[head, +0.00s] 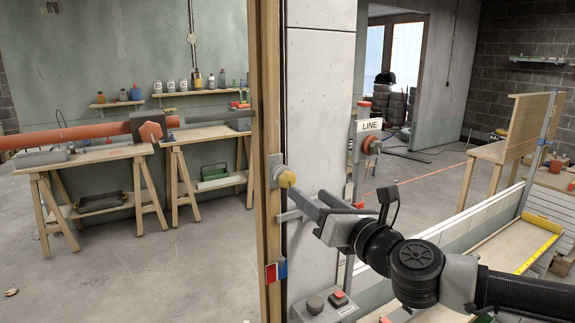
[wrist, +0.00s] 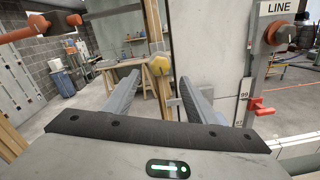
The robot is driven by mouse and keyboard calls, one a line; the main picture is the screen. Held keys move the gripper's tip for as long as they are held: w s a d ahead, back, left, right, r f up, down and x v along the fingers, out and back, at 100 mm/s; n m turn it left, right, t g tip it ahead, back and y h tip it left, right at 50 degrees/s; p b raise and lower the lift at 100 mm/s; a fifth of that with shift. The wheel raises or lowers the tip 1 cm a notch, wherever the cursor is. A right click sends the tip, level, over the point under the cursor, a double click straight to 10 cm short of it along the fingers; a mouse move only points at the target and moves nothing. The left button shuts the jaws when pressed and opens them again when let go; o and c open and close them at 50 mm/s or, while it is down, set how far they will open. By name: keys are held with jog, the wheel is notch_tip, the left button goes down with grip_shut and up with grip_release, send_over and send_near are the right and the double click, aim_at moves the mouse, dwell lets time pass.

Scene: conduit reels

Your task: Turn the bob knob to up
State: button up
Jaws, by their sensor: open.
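A yellow knob (head: 287,178) sits on a grey plate on the wooden post. I see no name label on it, so I cannot tell for sure that it is the bob knob.
The wooden post (head: 266,120) and pale wall (head: 317,110) rise close to my gripper. Workbenches (head: 105,158) stand at the back left.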

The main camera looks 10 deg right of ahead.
aim_at(289, 181)
jog(key=p+x, duration=0.4)
jog(key=x, duration=0.6)
jog(key=shift+w+a+p, duration=0.1)
jog(key=shift+w+p, duration=0.1)
jog(key=shift+p, duration=0.1)
jog(key=shift+w+a, duration=0.15)
jog(key=shift+w, duration=0.4)
jog(key=c, duration=1)
jog(key=shift+c, duration=0.2)
